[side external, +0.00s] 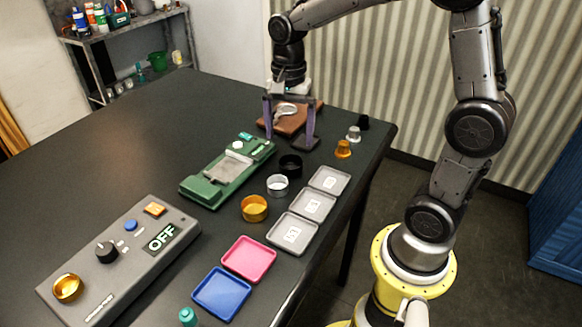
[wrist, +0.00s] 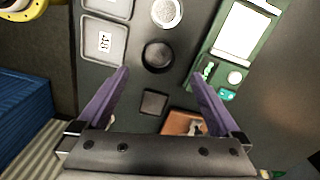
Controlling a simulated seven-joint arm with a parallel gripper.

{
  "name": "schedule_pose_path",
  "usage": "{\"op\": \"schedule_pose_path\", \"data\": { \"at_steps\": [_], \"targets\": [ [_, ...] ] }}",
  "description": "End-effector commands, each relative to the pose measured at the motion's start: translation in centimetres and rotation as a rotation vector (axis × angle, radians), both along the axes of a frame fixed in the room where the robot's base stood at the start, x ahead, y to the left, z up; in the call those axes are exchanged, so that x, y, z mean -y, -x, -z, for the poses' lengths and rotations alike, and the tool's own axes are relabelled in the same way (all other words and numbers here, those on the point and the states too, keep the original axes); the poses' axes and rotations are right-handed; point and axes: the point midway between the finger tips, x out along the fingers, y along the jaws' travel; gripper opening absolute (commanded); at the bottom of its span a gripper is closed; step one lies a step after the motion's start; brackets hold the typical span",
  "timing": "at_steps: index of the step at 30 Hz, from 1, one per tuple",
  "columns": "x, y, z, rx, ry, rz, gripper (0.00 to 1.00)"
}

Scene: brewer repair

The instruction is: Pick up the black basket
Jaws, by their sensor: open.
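The black basket (side external: 290,165) is a small round dark cup standing on the black table, between the green device and the grey trays. It also shows in the wrist view (wrist: 158,56), near the top centre, with its round opening facing up. My gripper (side external: 289,141) is open and empty, pointing down just behind the basket in the side view. In the wrist view its two purple fingers (wrist: 160,74) are spread wide, and the basket appears just beyond the gap between their tips. They do not appear to touch it.
A silver basket (side external: 277,185) and a gold basket (side external: 254,208) stand nearby. Grey trays (side external: 313,205) lie right of them, the green device (side external: 228,172) left. A brown board (side external: 298,122) lies behind my gripper. A dark square (wrist: 153,102) lies between the fingers.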

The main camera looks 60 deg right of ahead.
Motion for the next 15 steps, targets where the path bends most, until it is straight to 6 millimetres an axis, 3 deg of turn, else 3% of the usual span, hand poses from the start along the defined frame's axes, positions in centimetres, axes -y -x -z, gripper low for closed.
{"op": "schedule_pose_path", "data": {
  "at_steps": [15],
  "targets": [
    [0.4,0.4,5.6,-0.004,-0.001,0.000,1.00]
  ]
}}
